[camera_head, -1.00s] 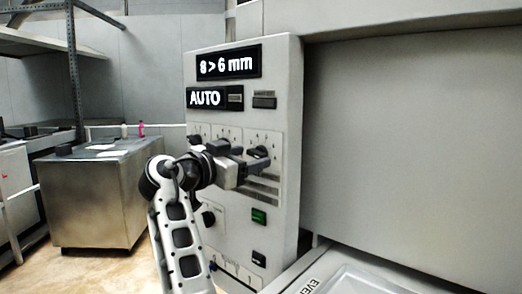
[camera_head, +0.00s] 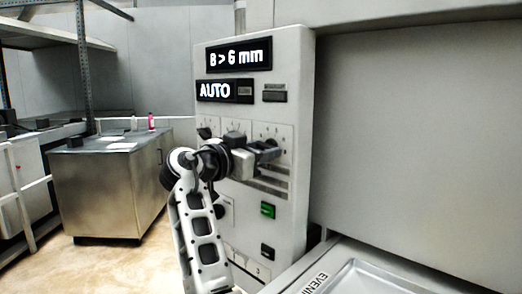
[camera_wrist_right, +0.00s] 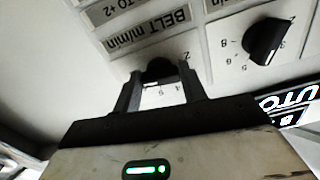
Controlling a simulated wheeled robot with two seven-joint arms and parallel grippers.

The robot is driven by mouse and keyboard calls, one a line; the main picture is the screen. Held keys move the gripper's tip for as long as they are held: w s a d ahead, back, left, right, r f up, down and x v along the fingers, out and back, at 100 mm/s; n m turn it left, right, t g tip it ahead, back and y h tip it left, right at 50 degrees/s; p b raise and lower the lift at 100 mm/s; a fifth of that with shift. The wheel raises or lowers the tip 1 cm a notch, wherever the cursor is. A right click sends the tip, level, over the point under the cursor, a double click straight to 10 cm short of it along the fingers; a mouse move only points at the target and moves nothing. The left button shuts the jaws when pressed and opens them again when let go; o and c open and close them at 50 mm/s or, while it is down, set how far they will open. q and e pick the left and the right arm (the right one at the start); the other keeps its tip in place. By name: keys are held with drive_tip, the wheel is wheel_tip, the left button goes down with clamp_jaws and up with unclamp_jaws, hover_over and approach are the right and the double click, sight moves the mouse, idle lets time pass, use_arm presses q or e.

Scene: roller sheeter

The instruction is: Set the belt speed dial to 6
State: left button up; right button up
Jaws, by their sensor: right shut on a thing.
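The belt speed dial (camera_wrist_right: 158,70) is a black knob on the grey panel, beside a label reading "BELT m/min" (camera_wrist_right: 150,30) in the right wrist view. My right gripper (camera_wrist_right: 158,82) is shut on this knob, one finger on each side. Part of the dial's number scale shows between the fingers, upside down, but the knob's pointer is hidden, so I cannot tell its setting. In the head view my right gripper (camera_head: 268,151) is at the rightmost dial of the upper row and covers most of it. My left gripper is not in view.
Another black dial (camera_wrist_right: 268,42) sits beside the belt dial. The panel displays (camera_head: 238,56) read "8 > 6 mm" and "AUTO". A green button (camera_head: 268,210) and a black switch (camera_head: 267,252) are lower down. A metal cabinet (camera_head: 105,190) stands at left, a tray (camera_head: 385,275) at lower right.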

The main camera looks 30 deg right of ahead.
drive_tip(key=n+p, duration=0.1)
drive_tip(key=n, duration=0.3)
drive_tip(key=shift+r, duration=0.1)
drive_tip(key=shift+n, duration=0.7)
drive_tip(key=shift+n+p, duration=0.4)
drive_tip(key=shift+n, duration=0.4)
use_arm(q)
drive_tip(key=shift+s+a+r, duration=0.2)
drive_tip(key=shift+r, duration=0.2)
use_arm(e)
drive_tip(key=shift+n, duration=0.4)
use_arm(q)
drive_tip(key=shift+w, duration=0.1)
use_arm(e)
drive_tip(key=o, duration=1)
